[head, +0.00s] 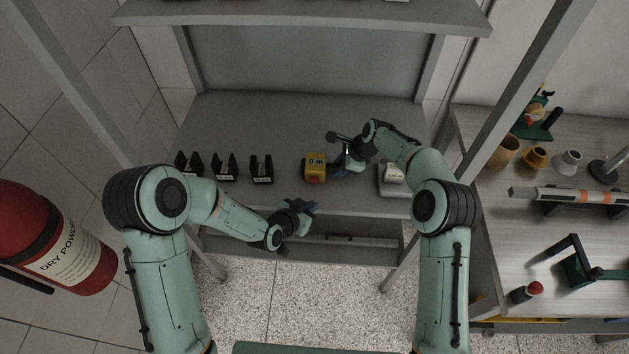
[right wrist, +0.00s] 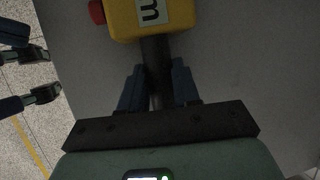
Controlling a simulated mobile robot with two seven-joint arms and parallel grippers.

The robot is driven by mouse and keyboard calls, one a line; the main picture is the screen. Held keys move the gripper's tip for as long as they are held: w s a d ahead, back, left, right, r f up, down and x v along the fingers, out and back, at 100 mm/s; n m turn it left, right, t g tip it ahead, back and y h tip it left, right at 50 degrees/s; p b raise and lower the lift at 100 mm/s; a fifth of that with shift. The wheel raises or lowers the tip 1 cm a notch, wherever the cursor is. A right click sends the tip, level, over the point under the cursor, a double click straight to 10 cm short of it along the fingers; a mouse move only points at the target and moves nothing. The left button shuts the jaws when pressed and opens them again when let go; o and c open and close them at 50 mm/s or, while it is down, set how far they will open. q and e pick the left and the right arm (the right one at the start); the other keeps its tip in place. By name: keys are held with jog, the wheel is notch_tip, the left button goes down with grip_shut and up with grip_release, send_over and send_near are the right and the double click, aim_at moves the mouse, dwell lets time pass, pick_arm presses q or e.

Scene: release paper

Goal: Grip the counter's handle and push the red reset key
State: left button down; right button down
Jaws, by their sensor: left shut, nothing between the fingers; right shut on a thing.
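The counter (head: 315,168) is a yellow box with a white label reading "0 m" on the grey shelf. In the right wrist view, the yellow counter (right wrist: 152,22) is at the top, with its red reset key (right wrist: 97,12) on its left side. Its dark handle (right wrist: 158,65) points down between the fingers of my right gripper (right wrist: 159,88). My right gripper (head: 340,171) is shut on the handle, at the counter's right. My left gripper (head: 308,205) is shut and empty, in front of and below the counter, apart from it. The key is not clear in the head view.
Several black holders (head: 225,167) stand in a row left of the counter. A grey device with a white top (head: 392,174) is at the right. A side table (head: 490,185) with cups and tools stands further right; a red extinguisher (head: 75,265) is at the left.

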jog(key=c, duration=0.7)
grip_release()
jog(key=shift+c, duration=0.2)
